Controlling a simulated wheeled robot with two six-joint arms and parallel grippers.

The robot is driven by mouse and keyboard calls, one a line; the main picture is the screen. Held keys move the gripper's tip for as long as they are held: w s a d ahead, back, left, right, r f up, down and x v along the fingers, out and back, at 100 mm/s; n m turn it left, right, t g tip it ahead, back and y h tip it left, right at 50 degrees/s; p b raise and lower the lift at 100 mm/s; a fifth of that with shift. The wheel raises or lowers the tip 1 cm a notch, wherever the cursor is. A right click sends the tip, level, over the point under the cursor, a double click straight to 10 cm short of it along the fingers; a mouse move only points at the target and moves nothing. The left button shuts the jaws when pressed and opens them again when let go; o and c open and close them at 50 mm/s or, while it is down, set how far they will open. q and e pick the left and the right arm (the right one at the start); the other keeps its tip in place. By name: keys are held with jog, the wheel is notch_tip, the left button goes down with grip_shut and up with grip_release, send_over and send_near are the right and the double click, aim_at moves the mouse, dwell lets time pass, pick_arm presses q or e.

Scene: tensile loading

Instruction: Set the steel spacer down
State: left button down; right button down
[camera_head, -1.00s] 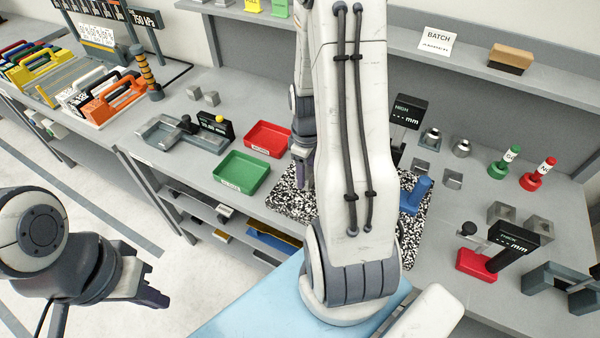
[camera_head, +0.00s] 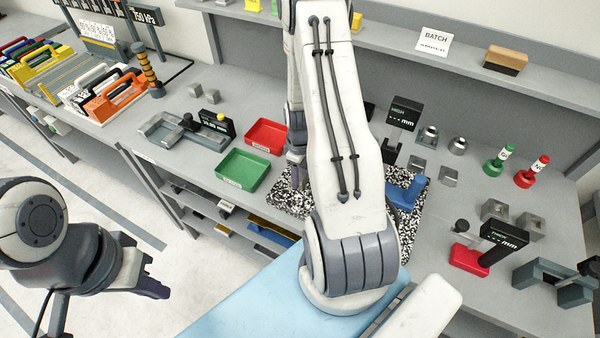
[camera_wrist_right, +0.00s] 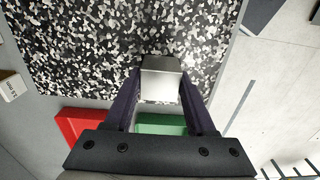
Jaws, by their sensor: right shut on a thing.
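The steel spacer (camera_wrist_right: 160,80), a grey metal block with a bright face, sits between the fingers of my right gripper (camera_wrist_right: 162,92) in the right wrist view. The gripper is shut on it. The block shows against a black-and-white speckled mat (camera_wrist_right: 90,45); I cannot tell whether it touches the mat. In the head view my right gripper (camera_head: 295,172) points down near the mat's left part, behind my forearm, and I cannot make out the spacer there. My left gripper (camera_head: 152,287) hangs over the floor at the left, away from the bench; its finger gap is unclear.
A green tray (camera_head: 243,171) and a red tray (camera_head: 266,136) stand left of the mat. A blue object (camera_head: 408,190) rests at the mat's right side, partly behind my arm. Gauges, metal blocks and a red-based device (camera_head: 470,260) stand to the right.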

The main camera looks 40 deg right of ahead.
jog(key=shift+f, duration=0.15)
jog(key=shift+c, duration=1.1)
grip_release()
jog(key=shift+r, duration=0.5)
notch_tip(320, 180, up, 11)
jog(key=b, duration=0.3)
jog(key=shift+r, duration=0.2)
